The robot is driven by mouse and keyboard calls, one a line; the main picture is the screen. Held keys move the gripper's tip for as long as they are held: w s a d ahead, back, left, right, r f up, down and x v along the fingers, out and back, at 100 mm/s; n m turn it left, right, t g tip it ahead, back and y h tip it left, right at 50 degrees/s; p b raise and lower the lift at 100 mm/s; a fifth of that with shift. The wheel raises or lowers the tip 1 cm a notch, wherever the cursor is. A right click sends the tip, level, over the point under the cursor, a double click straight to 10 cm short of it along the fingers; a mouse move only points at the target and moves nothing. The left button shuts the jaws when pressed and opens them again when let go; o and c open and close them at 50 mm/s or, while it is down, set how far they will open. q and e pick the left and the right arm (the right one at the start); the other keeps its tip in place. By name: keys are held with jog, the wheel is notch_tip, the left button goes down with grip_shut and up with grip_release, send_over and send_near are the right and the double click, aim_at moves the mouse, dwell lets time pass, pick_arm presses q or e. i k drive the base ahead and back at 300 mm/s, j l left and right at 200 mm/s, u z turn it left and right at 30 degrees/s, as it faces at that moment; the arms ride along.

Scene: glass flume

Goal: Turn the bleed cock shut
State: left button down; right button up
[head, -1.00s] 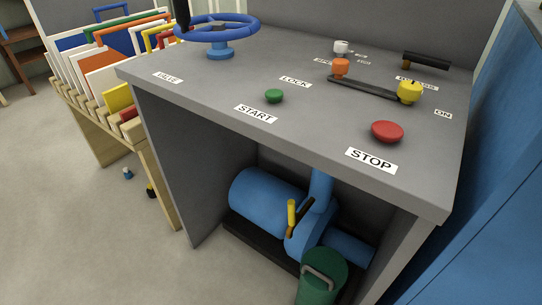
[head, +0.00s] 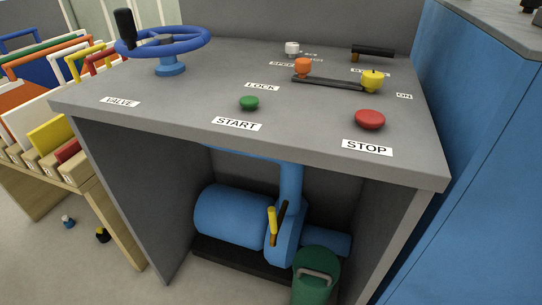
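The blue pump (head: 238,217) sits on a dark base inside the open bay under the grey console. A small lever with a yellow grip (head: 272,222) stands on the front of the pump's round housing and looks like the bleed cock's handle. It is close to upright, leaning slightly. A thin dark bar (head: 282,212) slants right beside it. No label shows on it, and I cannot tell from here whether the cock is open or shut. Neither of my grippers is in view.
A green bucket (head: 317,278) stands in front of the pump at right. The console top (head: 200,108) overhangs the bay, with a blue handwheel (head: 163,42), green START button (head: 249,103) and red STOP button (head: 370,119). A blue cabinet (head: 478,170) stands right; a rack of boards is left.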

aim_at(273, 222)
jog(key=i+j+z, duration=0.1)
jog(key=i, duration=0.3)
jog(key=i+j, duration=0.2)
jog(key=j, duration=0.15)
jog(key=i+j, duration=0.15)
jog(key=j, duration=0.15)
